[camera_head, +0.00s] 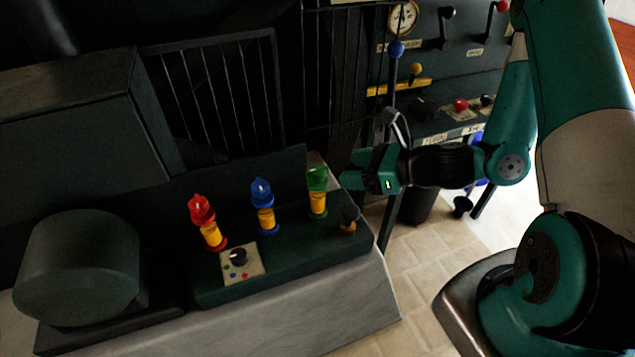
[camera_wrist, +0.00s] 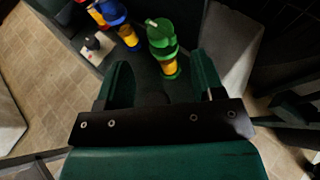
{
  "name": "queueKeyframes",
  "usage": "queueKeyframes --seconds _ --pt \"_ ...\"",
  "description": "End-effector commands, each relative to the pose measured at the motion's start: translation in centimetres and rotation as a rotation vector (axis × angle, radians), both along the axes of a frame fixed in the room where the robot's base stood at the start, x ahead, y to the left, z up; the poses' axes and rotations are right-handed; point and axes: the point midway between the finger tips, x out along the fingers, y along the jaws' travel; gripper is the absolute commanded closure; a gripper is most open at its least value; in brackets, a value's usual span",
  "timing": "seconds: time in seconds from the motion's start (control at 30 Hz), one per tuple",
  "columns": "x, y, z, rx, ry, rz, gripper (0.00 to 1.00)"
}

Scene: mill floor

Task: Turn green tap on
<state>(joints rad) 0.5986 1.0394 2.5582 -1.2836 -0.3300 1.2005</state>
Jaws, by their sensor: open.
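The green tap (camera_head: 317,190) has a green top on a yellow body. It stands at the right end of a row of three taps on a dark green base. In the wrist view the green tap (camera_wrist: 162,45) stands upright just beyond the fingertips, roughly between them and a little toward the right finger. My gripper (camera_head: 352,170) is to the right of the green tap in the head view, close to it. In the wrist view my gripper (camera_wrist: 163,75) has its two fingers spread apart with nothing between them. I cannot tell whether a finger touches the tap.
The blue tap (camera_head: 263,205) and red tap (camera_head: 207,221) stand left of the green one. A dial plate (camera_head: 241,263) sits in front of them. A dark knob (camera_head: 349,218) stands near the base's right end. A control panel (camera_head: 440,70) with levers is behind. Tiled floor (camera_head: 420,265) is open at right.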

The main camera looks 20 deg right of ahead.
Motion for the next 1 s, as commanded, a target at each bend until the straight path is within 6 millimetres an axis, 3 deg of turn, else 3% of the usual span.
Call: queueKeyframes --seconds 0.1,0.4,0.87,1.0 --pt "1.5 1.8 -1.6 -0.003 -0.005 0.010 0.38" --pt "5.0 5.2 -2.8 0.000 -0.002 0.005 0.38" --pt "5.9 6.0 -3.4 0.000 0.000 0.001 0.38" --pt "5.9 6.0 -3.4 0.000 0.000 0.001 0.68"
